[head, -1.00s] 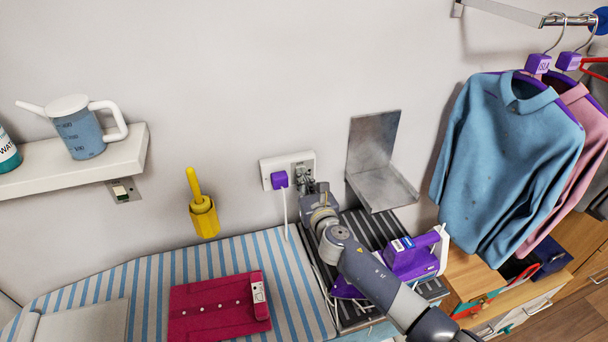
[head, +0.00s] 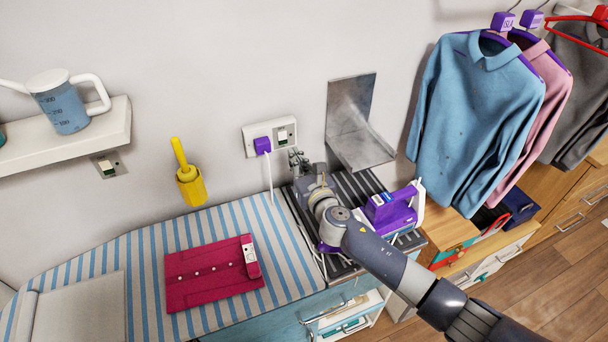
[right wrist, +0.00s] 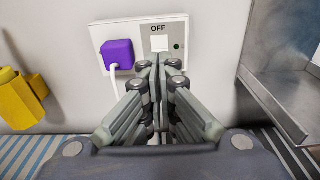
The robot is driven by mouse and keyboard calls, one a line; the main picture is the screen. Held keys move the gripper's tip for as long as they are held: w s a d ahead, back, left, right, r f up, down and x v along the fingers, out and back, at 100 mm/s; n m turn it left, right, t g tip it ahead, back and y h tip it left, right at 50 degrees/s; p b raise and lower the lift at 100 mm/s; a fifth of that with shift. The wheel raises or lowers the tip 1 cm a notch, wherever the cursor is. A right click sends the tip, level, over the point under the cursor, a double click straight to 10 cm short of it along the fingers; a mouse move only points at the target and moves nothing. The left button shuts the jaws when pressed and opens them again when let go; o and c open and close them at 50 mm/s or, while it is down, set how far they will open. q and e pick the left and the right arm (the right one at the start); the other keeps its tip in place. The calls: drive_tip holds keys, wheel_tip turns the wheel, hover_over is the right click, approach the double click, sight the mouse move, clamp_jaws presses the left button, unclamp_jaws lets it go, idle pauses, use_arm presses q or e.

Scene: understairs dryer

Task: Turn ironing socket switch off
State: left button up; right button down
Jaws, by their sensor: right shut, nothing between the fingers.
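The white socket plate (head: 252,138) is on the wall above the ironing surface, with a purple plug (head: 262,146) in its left part. The switch (head: 283,134) sits to the plug's right. In the right wrist view the switch (right wrist: 159,44) shows below the word OFF, with a small dark green spot (right wrist: 177,46) to its right. My right gripper (head: 296,157) is shut and empty, just below the switch. Its fingertips (right wrist: 159,64) cover the plate's lower edge in the wrist view; I cannot tell whether they touch it. My left gripper is not in view.
A purple iron (head: 388,211) stands on the dark ribbed rest beside my right arm. A metal bracket (head: 352,125) is to the socket's right. A yellow holder (head: 191,187) hangs left.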

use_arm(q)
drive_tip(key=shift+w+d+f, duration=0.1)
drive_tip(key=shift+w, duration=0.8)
use_arm(e)
drive_tip(key=v, duration=0.6)
drive_tip(key=shift+s+r, duration=0.15)
drive_tip(key=shift+s, duration=0.15)
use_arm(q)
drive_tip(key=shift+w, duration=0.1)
use_arm(e)
drive_tip(key=shift+a, duration=0.1)
